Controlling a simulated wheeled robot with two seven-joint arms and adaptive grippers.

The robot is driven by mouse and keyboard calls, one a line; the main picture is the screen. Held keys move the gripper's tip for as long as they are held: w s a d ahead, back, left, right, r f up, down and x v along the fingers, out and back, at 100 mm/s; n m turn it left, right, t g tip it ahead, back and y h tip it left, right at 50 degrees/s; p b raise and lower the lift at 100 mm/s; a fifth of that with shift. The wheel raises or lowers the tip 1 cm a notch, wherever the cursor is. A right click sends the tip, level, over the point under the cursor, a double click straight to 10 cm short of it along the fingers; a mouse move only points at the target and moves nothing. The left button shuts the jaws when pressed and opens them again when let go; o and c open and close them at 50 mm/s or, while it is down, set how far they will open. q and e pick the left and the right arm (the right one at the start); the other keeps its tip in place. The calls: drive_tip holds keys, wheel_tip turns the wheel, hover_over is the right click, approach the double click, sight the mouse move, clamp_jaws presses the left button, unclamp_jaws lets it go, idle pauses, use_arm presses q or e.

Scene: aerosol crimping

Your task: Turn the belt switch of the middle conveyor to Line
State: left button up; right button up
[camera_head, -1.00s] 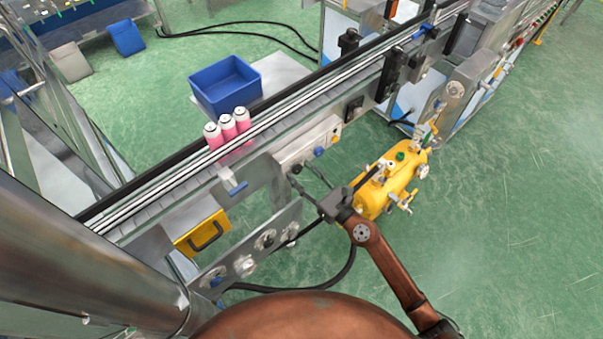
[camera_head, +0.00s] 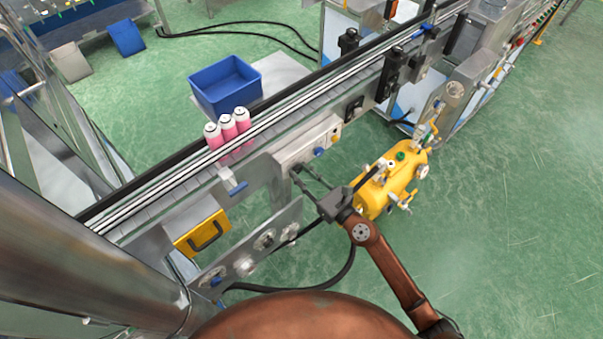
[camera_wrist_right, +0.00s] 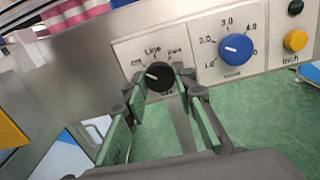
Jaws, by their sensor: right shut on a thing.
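The belt switch is a black knob (camera_wrist_right: 158,75) on the metal control panel, with Off, Line and Run marked around it. Its white pointer line slants to the left, nearer Off than Line. In the right wrist view my right gripper (camera_wrist_right: 160,82) has its fingertips on either side of the knob and is shut on it. In the head view my right gripper (camera_head: 296,172) reaches the panel on the side of the middle conveyor (camera_head: 195,177); the fingertips hide the knob there. My left gripper is not in view.
Right of the switch is a blue speed dial (camera_wrist_right: 236,48), with a yellow Inch button (camera_wrist_right: 295,40) beyond it. Pink cans (camera_head: 228,127) stand on the conveyor. A yellow tank (camera_head: 376,197) is right of my gripper, and a metal plate with round fittings (camera_head: 245,266) is below left.

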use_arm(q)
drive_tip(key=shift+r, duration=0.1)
use_arm(e)
drive_tip(key=m+p, duration=0.2)
drive_tip(key=m, duration=0.2)
drive_tip(key=shift+r, duration=0.1)
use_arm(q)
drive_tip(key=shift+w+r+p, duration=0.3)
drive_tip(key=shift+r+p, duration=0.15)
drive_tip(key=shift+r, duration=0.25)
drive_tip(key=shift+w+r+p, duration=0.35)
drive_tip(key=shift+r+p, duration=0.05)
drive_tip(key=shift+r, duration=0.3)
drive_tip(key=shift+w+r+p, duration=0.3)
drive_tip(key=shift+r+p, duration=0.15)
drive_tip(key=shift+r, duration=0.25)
use_arm(e)
drive_tip(key=shift+m, duration=2.8)
drive_tip(key=o, duration=1.2)
drive_tip(key=shift+c, duration=0.2)
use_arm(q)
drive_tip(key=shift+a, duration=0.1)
use_arm(e)
drive_tip(key=shift+s, duration=0.1)
drive_tip(key=v, duration=1.2)
